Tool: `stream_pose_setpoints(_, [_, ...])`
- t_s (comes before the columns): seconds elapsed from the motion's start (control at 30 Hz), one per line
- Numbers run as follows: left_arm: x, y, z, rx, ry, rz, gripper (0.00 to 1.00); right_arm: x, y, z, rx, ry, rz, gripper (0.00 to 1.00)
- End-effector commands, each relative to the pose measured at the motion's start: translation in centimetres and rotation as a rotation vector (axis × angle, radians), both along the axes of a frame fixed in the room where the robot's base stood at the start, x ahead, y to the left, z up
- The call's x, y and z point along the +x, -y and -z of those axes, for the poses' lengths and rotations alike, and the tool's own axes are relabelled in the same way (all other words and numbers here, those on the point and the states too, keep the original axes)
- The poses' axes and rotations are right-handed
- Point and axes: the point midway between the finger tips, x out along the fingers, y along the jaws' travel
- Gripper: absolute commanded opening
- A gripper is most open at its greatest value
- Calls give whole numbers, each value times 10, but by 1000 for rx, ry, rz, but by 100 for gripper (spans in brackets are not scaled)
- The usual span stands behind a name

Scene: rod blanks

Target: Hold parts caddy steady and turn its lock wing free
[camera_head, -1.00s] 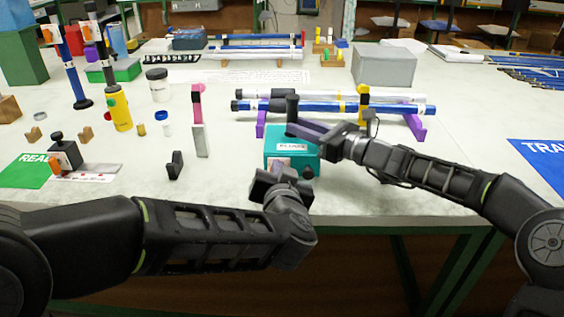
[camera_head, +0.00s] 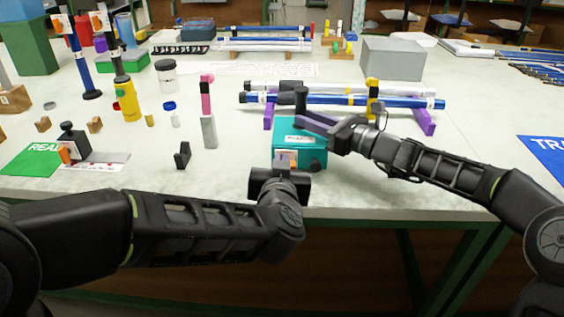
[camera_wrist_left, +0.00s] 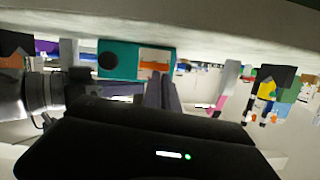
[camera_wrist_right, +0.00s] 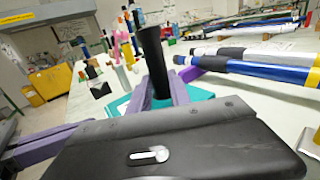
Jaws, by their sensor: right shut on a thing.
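The teal parts caddy (camera_head: 312,157) stands near the table's front edge, with a pale label on top and a black upright post (camera_head: 301,100). My right gripper (camera_wrist_right: 160,95) is shut on this post, its fingers on either side. Contact with the caddy cannot be told.
Blue and white rods (camera_head: 345,99) lie on purple supports behind the caddy. A pink-topped grey piece (camera_head: 208,130) and a small black holder (camera_head: 182,156) stand to its left. A grey box (camera_head: 393,59) stands farther back. The table right of the caddy is fairly clear.

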Motion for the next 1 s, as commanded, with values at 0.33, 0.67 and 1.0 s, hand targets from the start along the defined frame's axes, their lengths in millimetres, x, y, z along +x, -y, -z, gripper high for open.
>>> stream_pose_setpoints(0.33, [-1, -3, -7, 3, -17, -5, 0, 1, 1, -1, 3, 0, 3, 0])
stream_pose_setpoints(0.67, [-42, 1, -51, 0, 1, 2, 0, 0, 1, 0, 1, 0, 2, 0])
stream_pose_setpoints(1.0, [-94, 2, -64, 1, 2, 1, 0, 0, 0, 0, 1, -1, 1, 0])
